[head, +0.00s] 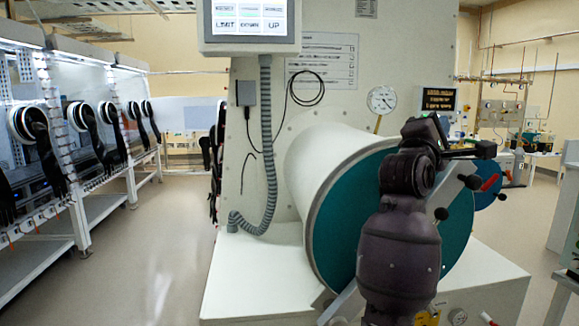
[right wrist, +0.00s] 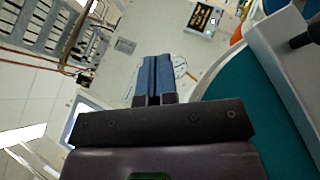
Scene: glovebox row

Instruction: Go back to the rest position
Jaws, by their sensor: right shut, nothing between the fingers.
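My right arm rises in front of the large round chamber in the head view. My right gripper (head: 484,150) is at the top of it, in front of the teal chamber door (head: 341,224) and near its upper right edge. In the right wrist view the two blue fingers of the right gripper (right wrist: 152,72) lie together, shut, with nothing between them. The teal door (right wrist: 232,108) is to the right of the fingers there. My left gripper is in neither view.
The white chamber cylinder (head: 320,160) stands on a white base (head: 250,292). A touch screen (head: 249,20), a dial gauge (head: 382,99) and a small lit display (head: 438,99) are above. Gloveboxes (head: 75,120) line the left. The floor (head: 150,255) between is clear.

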